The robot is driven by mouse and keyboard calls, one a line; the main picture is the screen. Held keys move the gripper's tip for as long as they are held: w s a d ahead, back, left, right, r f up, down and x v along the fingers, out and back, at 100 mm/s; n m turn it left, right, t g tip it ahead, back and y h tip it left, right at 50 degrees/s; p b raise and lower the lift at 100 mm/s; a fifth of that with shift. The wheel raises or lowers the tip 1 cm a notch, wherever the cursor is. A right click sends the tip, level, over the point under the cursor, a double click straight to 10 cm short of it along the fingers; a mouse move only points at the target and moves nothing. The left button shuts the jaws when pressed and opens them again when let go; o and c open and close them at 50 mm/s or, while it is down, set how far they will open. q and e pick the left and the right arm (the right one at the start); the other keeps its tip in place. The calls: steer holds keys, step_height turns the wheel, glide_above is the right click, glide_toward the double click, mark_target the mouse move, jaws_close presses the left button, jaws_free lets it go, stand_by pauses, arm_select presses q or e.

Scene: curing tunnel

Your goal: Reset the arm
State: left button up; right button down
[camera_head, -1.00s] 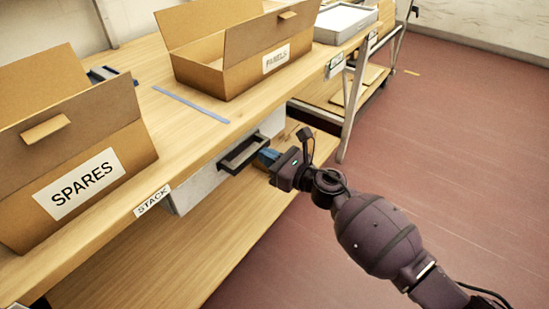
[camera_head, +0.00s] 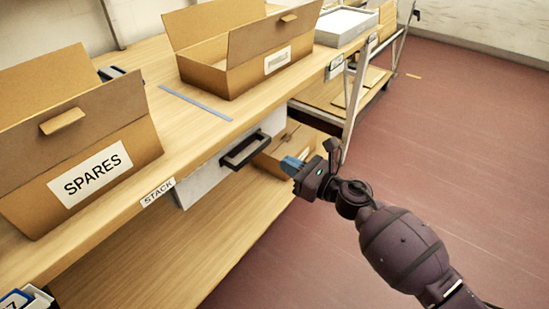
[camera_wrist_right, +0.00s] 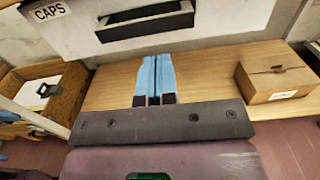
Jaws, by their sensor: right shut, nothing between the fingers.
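My right gripper (camera_head: 292,163) is shut and empty, with blue fingertips. It hangs in the air in front of the bench, to the right of a grey drawer (camera_head: 197,187) with a black handle (camera_head: 245,150). The drawer is under the bench top and looks shut. In the right wrist view the shut blue fingers (camera_wrist_right: 154,78) point toward the lower shelf, below the drawer front (camera_wrist_right: 225,22) labelled CAPS and its handle (camera_wrist_right: 146,22). My left gripper is not in view.
On the bench top (camera_head: 200,125) stand an open SPARES carton (camera_head: 125,125) and another open carton (camera_head: 235,80). A closed box (camera_wrist_right: 275,75) sits on the lower shelf (camera_wrist_right: 205,75). A cart (camera_head: 350,110) stands beyond the bench. The red floor (camera_head: 460,150) to the right is clear.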

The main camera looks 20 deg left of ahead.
steer(key=s+d+f+n+t+h, duration=0.2)
steer(key=s+d+f+n+h, duration=0.25)
steer(key=s+d+n, duration=0.6)
steer(key=s+d+f+n+t+h, duration=0.3)
steer(key=s+d+f+n+h, duration=0.15)
steer(key=s+d+n, duration=0.6)
steer(key=s+d+f+n+t+h, duration=0.2)
steer(key=s+d+f+n+h, duration=0.25)
steer(key=s+d+n, duration=0.55)
steer(key=s+d+m+g+h, duration=0.3)
steer(key=s+d+m, duration=0.4)
steer(key=s+d, duration=0.2)
arm_select(q)
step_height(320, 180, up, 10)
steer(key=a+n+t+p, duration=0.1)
steer(key=p, duration=1.3)
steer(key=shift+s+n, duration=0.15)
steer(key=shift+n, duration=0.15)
arm_select(e)
step_height(320, 180, up, 10)
steer(key=m+t, duration=0.1)
steer(key=shift+s+d+r+h, duration=0.2)
steer(key=shift+h, duration=0.15)
